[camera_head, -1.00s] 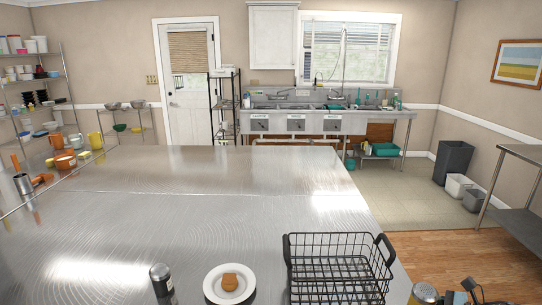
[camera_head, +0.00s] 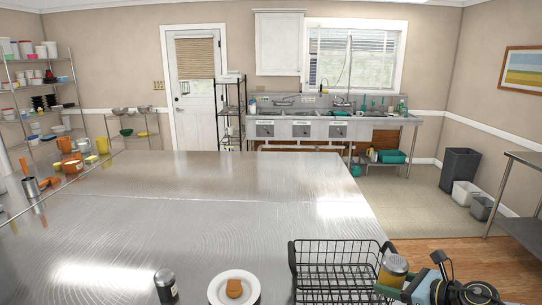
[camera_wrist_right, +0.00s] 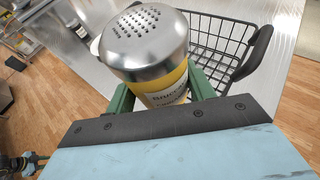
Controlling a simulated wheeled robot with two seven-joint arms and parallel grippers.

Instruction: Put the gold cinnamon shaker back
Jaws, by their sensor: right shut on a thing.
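The gold cinnamon shaker (camera_head: 394,268), yellow with a perforated silver lid, is held up at the right side of the wire basket in the head view. In the right wrist view the shaker (camera_wrist_right: 145,50) fills the upper middle, lid toward the camera, its label partly hidden. My right gripper (camera_head: 390,290) is shut on its body, with green fingers on both sides of it. The shaker overlaps the basket's right edge in the head view; I cannot tell whether they touch.
The black wire basket (camera_head: 338,248) stands at the table's right edge. A white plate (camera_head: 217,289) with a brown food piece (camera_head: 234,288) and a dark shaker with a silver lid (camera_head: 165,286) are left of it. The steel table (camera_head: 210,220) is clear behind them.

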